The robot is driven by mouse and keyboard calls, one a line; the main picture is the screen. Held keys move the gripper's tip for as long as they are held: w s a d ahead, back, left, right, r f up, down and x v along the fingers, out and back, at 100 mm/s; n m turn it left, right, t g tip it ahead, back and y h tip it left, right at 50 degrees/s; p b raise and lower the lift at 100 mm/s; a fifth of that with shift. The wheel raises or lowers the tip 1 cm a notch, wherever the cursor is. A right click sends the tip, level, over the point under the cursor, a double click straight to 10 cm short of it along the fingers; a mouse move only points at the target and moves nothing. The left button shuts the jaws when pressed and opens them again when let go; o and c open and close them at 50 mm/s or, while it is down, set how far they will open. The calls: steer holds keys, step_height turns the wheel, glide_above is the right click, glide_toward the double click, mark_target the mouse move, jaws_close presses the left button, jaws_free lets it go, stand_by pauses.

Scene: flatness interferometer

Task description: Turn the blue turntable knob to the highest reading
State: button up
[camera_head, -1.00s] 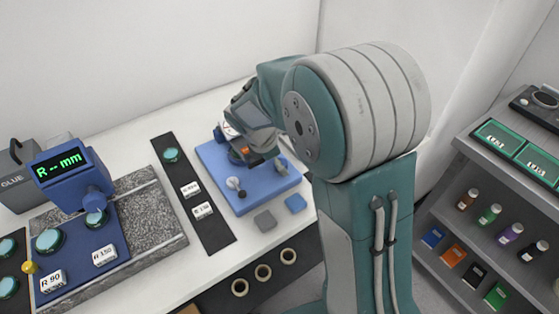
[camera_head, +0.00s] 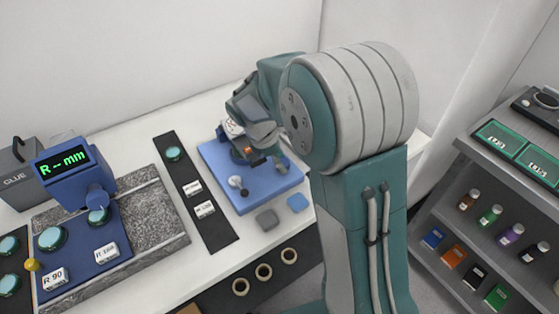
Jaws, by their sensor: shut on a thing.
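A blue base plate (camera_head: 255,195) lies on the white table right of the dark strip, with a small instrument on it. My gripper (camera_head: 246,153) is over the back middle of this plate, reaching down from the upper right. It is shut low on the instrument; its own fingers and wrist hide most of what it holds, so the blue turntable knob does not show clearly. A small white-and-orange part shows beside the fingers. A round grey-white knob (camera_head: 236,182) stands apart at the plate's front left. The blue display (camera_head: 62,165) at the left reads "R -- mm".
A dark strip (camera_head: 215,228) with a teal-topped disc and white labels lies left of the plate. A shelf (camera_head: 470,165) with bottles stands at the right. My arm hides the table's right part.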

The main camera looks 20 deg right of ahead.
steer(key=m+g, duration=0.1)
steer(key=m, duration=0.3)
steer(key=shift+w+d+m+g+y, duration=0.1)
steer(key=shift+d+m+g+y, duration=0.1)
steer(key=shift+m+g+y, duration=0.15)
steer(key=m+g+y, duration=0.1)
steer(key=m, duration=0.3)
steer(key=shift+f+m, duration=0.1)
steer(key=shift+m, duration=0.25)
steer(key=o, duration=1.2)
steer(key=shift+g, duration=0.25)
steer(key=shift+c, duration=0.2)
steer(key=shift+d, duration=0.1)
